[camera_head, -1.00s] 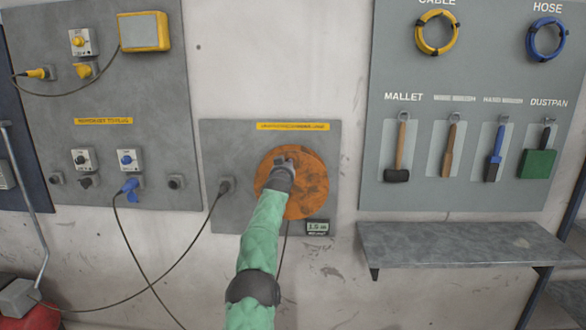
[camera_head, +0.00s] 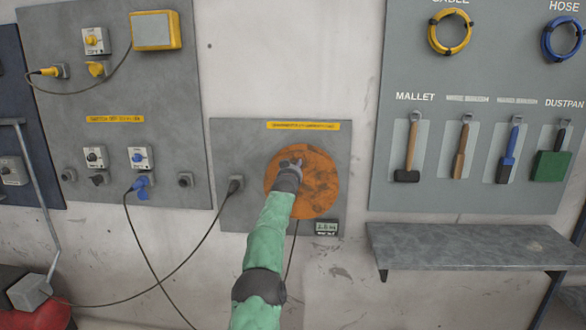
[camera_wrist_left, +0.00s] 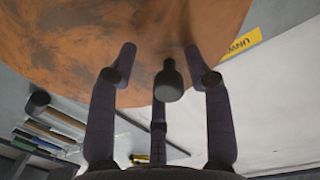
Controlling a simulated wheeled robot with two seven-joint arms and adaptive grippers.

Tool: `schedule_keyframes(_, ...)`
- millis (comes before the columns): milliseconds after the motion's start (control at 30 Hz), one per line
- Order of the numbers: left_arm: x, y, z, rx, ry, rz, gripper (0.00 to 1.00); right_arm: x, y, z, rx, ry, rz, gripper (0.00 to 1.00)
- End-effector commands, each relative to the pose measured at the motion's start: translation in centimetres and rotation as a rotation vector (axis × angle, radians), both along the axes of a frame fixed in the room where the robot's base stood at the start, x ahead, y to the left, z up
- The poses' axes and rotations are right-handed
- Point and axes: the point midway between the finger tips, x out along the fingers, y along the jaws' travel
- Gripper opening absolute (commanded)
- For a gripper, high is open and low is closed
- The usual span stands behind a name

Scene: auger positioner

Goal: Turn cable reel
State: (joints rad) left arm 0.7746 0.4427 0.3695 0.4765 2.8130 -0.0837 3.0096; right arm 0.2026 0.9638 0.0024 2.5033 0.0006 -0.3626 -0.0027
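The cable reel is a round, rust-orange disc (camera_head: 318,187) on a grey wall panel (camera_head: 232,140). It fills the top left of the left wrist view (camera_wrist_left: 60,50). My left gripper (camera_head: 291,166) is at the reel's upper left face. Gaps show on both sides of the knob. Whether the tips touch the disc is not clear. My right gripper is in neither view.
A small display (camera_head: 326,228) sits below the reel, its digits blurred. A cable runs from a plug (camera_head: 236,184) left of the reel. A grey shelf (camera_head: 470,247) juts out at the right, under the tool board (camera_head: 455,200). A socket panel (camera_head: 165,90) is at the left.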

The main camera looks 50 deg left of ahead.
Motion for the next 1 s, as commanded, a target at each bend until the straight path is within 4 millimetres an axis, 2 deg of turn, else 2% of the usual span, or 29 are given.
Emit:
schedule_keyframes(433, -0.5, -0.4, 0.9, 0.008, -0.009, 0.002, 0.50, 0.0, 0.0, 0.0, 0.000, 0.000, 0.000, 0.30)
schedule_keyframes(1000, -2.9, -2.9, 1.0, 0.008, -0.009, 0.002, 0.50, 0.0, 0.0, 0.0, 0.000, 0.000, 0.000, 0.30)
